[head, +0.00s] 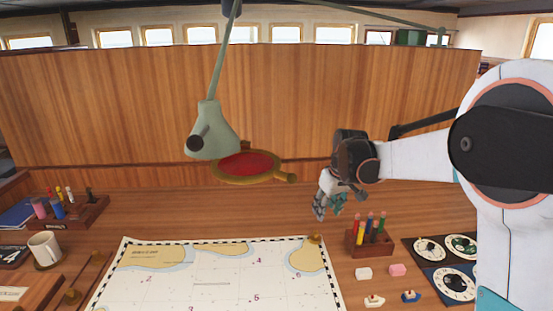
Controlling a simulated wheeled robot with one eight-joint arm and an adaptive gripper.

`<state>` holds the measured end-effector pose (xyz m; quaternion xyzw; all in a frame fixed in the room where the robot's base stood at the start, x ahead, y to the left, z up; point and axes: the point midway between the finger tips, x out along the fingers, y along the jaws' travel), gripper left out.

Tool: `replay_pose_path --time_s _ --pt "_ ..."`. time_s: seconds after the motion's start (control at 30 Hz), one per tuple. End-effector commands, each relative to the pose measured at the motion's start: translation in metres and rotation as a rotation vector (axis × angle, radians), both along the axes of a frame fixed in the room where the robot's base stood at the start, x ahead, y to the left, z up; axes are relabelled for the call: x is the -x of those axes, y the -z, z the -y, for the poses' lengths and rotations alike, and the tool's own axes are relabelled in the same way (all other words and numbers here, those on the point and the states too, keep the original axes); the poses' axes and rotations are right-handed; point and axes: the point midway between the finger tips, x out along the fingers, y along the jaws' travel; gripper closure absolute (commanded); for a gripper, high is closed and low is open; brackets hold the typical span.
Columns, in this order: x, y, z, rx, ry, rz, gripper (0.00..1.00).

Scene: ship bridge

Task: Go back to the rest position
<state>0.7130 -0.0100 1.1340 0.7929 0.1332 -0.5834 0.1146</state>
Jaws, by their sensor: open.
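My gripper (329,205) is in the middle right of the head view, above the back part of the wooden desk (130,215). Its fingers point down and are apart, with nothing visible between them. My arm reaches in from the right and covers part of the right side of the view. The gripper is just behind and left of a small wooden rack (370,243) that holds several coloured pens. The gripper appears apart from the rack.
A chart (215,280) lies at front centre. A green lamp (214,130) hangs left of the gripper, near a red round piece (247,165). A mug (45,249) and pen tray (85,212) stand left. Erasers (397,270), toy boats (411,296) and dials (455,284) lie right.

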Motion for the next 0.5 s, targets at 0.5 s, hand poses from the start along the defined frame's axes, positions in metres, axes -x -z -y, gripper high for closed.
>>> replay_pose_path --time_s 0.5 --pt "0.14 -0.059 -0.008 -0.014 0.142 0.118 0.6"
